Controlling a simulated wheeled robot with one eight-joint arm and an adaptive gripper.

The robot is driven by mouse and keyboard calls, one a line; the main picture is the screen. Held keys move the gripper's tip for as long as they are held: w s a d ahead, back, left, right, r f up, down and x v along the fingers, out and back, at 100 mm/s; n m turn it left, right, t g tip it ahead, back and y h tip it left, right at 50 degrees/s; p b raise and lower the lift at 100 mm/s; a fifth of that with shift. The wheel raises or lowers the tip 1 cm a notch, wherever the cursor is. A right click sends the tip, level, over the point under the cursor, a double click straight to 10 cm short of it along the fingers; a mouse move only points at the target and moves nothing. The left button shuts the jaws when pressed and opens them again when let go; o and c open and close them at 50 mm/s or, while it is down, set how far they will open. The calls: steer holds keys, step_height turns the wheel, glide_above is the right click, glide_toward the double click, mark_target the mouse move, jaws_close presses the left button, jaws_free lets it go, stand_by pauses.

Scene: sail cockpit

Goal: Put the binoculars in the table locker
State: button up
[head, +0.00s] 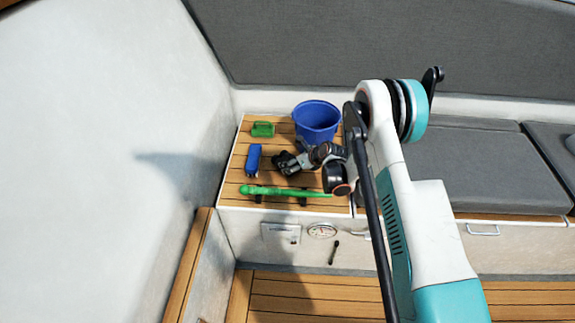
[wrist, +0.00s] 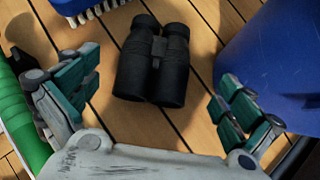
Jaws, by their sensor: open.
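The black binoculars (wrist: 153,62) lie on the slatted wooden top, in the upper middle of the wrist view. My gripper (wrist: 153,97) is open and empty, with its two teal-padded fingers spread wide to either side of and below the binoculars in that view. Neither finger touches them. In the head view my gripper (head: 298,162) is over the middle of the wooden top, and I cannot clearly tell the binoculars from its dark parts. I cannot make out an open table locker in either view.
A blue bucket (head: 317,122) stands close behind the gripper, at the right in the wrist view. A blue brush (head: 254,157) lies to the left. A green brush (head: 262,129) is behind it. A long green object (head: 285,192) lies along the front edge. Grey cushions (head: 475,165) extend right.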

steer(key=b+x, duration=0.1)
steer(key=x, duration=0.1)
steer(key=b+x, duration=0.1)
steer(key=x, duration=0.1)
steer(key=shift+s+a+f, duration=0.1)
steer(key=shift+s+f, duration=0.05)
steer(key=shift+s, duration=0.2)
steer(key=shift+w+a+f, duration=0.2)
steer(key=shift+w, duration=0.05)
steer(key=shift+r, duration=0.1)
steer(key=c, duration=1.7)
steer(key=shift+r, duration=0.1)
